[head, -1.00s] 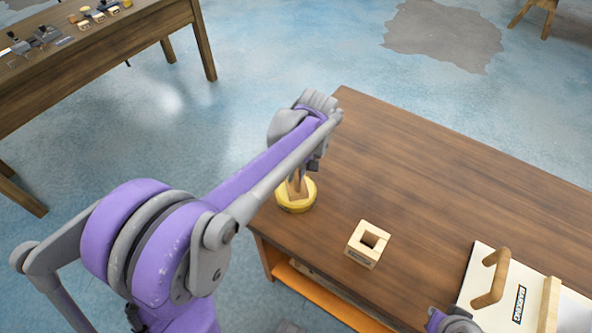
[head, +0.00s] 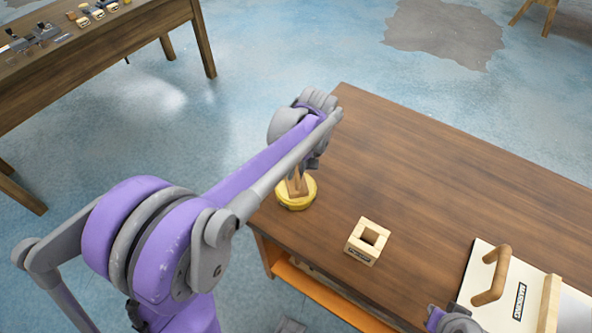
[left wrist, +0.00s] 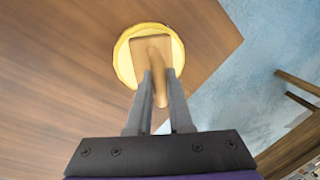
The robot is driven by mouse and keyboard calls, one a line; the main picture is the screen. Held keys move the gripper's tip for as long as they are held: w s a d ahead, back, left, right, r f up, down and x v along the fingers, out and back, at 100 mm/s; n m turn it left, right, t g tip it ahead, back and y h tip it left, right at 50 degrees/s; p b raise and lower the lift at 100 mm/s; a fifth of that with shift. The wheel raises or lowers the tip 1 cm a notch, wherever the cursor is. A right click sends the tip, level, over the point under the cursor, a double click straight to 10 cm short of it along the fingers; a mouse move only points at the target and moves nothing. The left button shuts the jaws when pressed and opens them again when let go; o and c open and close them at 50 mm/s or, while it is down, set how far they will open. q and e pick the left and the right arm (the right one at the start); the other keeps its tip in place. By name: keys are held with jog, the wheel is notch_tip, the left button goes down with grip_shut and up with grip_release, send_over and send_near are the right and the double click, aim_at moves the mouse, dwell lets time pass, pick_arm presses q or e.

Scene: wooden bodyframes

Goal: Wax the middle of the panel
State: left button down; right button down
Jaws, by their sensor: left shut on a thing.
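My left gripper (left wrist: 162,88) is shut on the wooden handle (left wrist: 155,70) of a small wooden applicator. The applicator's square head is over the round yellow tin (left wrist: 123,62); I cannot tell whether it touches the contents. The tin (head: 296,203) stands near the left corner of the wooden table in the head view.
A wooden block with a square hole (head: 368,240) stands on the table (head: 420,170) between the tin and the panel. The table's back half is clear. Another table (head: 110,50) with several tools stands at the upper left.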

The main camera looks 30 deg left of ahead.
aim_at(296, 171)
pick_arm(q)
jog(key=shift+f+b, duration=0.3)
jog(key=shift+f, duration=0.15)
pick_arm(e)
jog(key=shift+s+f, duration=0.1)
jog(key=shift+f, duration=0.25)
dwell(0.8)
